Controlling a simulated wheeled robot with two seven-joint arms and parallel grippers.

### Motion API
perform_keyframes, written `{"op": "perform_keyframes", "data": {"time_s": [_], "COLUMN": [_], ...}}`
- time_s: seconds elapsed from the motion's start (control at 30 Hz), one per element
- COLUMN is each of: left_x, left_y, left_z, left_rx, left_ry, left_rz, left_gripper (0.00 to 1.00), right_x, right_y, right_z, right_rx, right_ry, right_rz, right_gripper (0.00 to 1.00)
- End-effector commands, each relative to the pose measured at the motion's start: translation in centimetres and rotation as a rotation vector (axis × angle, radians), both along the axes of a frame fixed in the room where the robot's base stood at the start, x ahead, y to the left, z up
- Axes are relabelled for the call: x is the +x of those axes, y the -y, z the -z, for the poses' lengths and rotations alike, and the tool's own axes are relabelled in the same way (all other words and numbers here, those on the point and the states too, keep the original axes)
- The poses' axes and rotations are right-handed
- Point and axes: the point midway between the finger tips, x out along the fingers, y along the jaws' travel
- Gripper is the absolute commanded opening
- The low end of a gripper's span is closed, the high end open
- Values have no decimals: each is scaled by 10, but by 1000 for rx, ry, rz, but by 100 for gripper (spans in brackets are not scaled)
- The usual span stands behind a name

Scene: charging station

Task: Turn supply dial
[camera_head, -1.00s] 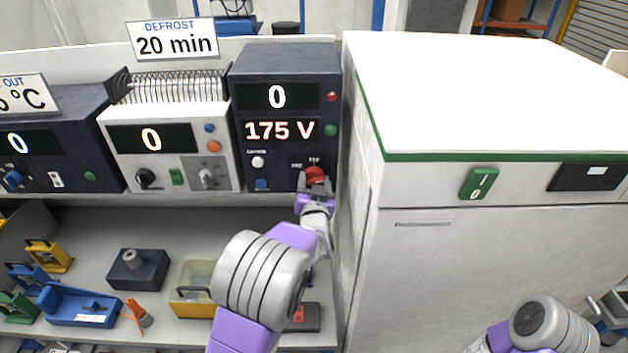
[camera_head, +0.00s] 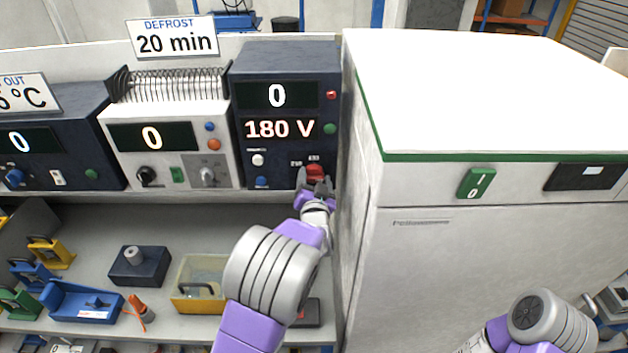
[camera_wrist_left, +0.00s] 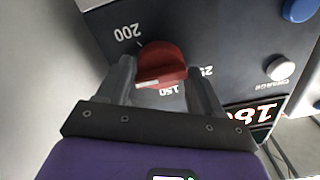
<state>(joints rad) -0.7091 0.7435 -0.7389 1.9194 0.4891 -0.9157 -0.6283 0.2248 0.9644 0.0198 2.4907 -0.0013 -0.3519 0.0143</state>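The red supply dial (camera_head: 315,173) sits at the lower right of the dark supply unit (camera_head: 290,60), whose lower display reads 180 V and upper display reads 0. My left gripper (camera_head: 314,186) is at the dial, with its fingers on either side of it. In the left wrist view the red dial (camera_wrist_left: 160,63) lies between the two grey fingers of the left gripper (camera_wrist_left: 166,82), which appear closed on it. Marks 200 and 150 show around the dial; another is partly covered by a finger. My right gripper is out of view; only part of that arm shows at lower right.
A white cabinet (camera_head: 480,100) stands close to the right of the supply unit. A white unit (camera_head: 165,125) stands to its left. The shelf below holds a yellow-framed bin (camera_head: 200,285), a dark block (camera_head: 138,268) and a blue tray (camera_head: 80,303).

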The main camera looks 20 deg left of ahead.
Motion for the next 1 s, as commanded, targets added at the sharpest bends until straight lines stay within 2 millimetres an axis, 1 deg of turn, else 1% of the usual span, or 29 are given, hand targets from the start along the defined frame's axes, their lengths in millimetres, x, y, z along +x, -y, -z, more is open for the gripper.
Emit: {"op": "perform_keyframes", "data": {"time_s": [0.03, 0.1, 0.37, 0.47, 0.57, 0.8, 0.9, 1.0], "left_x": [0, 0, 0, -4, -15, -51, -63, -70], "left_y": [0, 0, 0, 1, 5, 15, 19, 20], "left_z": [0, 0, 0, 0, 0, 0, 0, 0], "left_rx": [0, 0, -1, -1, -2, -2, -2, -2], "left_ry": [0, 0, 0, -1, -1, -1, 0, 0], "left_rz": [1, 0, -1, 0, 1, 1, 2, 1], "left_gripper": [74, 84, 84, 84, 84, 84, 84, 84], "right_x": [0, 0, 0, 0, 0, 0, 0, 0], "right_y": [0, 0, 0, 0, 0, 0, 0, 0], "right_z": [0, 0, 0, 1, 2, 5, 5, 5], "right_rx": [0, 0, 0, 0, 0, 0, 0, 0], "right_ry": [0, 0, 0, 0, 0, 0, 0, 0], "right_rz": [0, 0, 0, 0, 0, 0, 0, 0], "right_gripper": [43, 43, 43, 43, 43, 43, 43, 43]}}
